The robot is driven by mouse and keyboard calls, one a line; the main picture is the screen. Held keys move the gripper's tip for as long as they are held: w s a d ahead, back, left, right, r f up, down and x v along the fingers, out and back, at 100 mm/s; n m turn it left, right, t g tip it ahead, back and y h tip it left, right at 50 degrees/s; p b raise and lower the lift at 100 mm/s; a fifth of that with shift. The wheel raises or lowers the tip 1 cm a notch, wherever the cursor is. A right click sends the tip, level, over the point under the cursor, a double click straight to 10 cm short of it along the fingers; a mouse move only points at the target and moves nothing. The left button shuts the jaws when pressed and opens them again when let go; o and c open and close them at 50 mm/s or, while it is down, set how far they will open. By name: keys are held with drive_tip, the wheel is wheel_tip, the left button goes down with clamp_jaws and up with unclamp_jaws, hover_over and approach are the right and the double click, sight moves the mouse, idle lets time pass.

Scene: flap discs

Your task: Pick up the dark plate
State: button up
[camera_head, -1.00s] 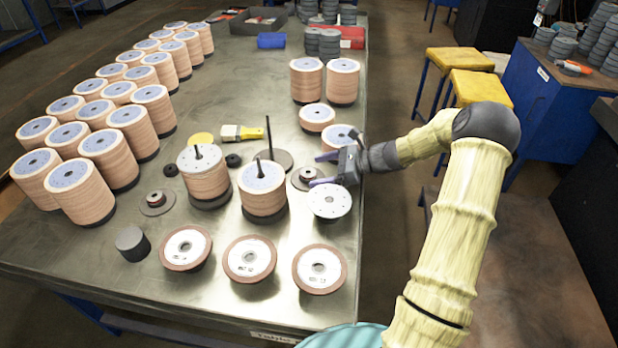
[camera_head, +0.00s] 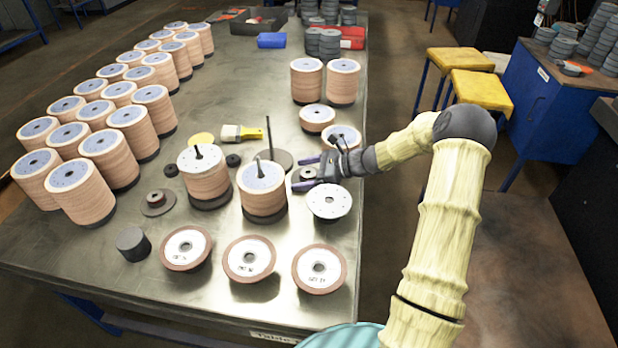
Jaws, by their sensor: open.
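A dark round plate with a small hub (camera_head: 308,174) lies on the table, partly hidden by my gripper. My gripper (camera_head: 298,173) is open, with its two purple fingers low on either side of this plate's hub; I cannot tell whether they touch it. Another dark flat plate with an upright rod (camera_head: 283,160) lies just behind, partly hidden by a flap-disc stack. A similar dark plate with a hub (camera_head: 157,203) lies further left. The pictures do not settle which plate is the task's.
A white-topped disc (camera_head: 329,202) stands close in front of my gripper, and a disc stack on a rod (camera_head: 262,190) stands to its left. Rows of tall stacks (camera_head: 84,188) fill the table's left. A brush (camera_head: 240,132) lies behind. Bare table (camera_head: 215,300) shows at the front.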

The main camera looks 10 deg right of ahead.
sight(304, 171)
drive_tip(key=shift+s+d, duration=0.1)
drive_tip(key=c, duration=1.6)
wheel_tip(304, 171, up, 10)
drive_tip(key=shift+f, duration=0.15)
drive_tip(key=shift+a+r, duration=0.2)
drive_tip(key=shift+d, duration=0.15)
